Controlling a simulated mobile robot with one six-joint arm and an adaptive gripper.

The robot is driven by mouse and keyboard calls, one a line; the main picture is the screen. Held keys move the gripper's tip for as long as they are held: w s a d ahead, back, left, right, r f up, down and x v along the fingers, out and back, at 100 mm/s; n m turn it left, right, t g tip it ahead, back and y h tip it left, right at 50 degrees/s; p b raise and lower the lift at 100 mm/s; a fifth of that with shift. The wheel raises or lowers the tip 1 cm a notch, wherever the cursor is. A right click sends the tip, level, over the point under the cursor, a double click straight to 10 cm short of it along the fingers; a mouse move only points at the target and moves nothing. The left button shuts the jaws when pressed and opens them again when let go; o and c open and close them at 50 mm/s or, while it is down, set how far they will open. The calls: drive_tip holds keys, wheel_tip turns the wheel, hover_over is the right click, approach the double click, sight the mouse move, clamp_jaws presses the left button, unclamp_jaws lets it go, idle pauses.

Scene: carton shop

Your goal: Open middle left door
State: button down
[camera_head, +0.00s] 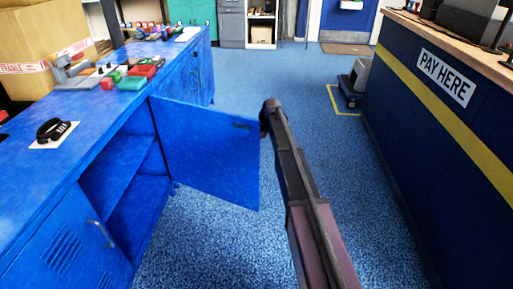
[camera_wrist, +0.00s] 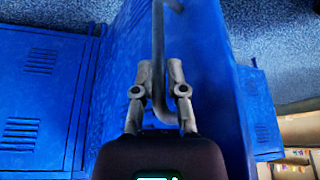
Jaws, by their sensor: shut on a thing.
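The blue cabinet door (camera_head: 205,150) stands swung well out from the cabinet front in the head view, with its inner face showing. Its hinge edge is on the left, and the opening beside it shows a shelf (camera_head: 120,170). My arm reaches to the door's free edge; my gripper is mostly hidden there. In the wrist view my gripper (camera_wrist: 159,75) has its two fingers closed around a grey metal handle (camera_wrist: 158,40), in front of a blue door panel (camera_wrist: 205,80). The handle is hidden in the head view.
Another door with a handle (camera_head: 100,232) is closed at the lower left. Blue floor lies between.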

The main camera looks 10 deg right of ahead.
drive_tip(key=shift+s+d, duration=0.1)
drive_tip(key=shift+s, duration=0.05)
drive_tip(key=c, duration=0.7)
unclamp_jaws()
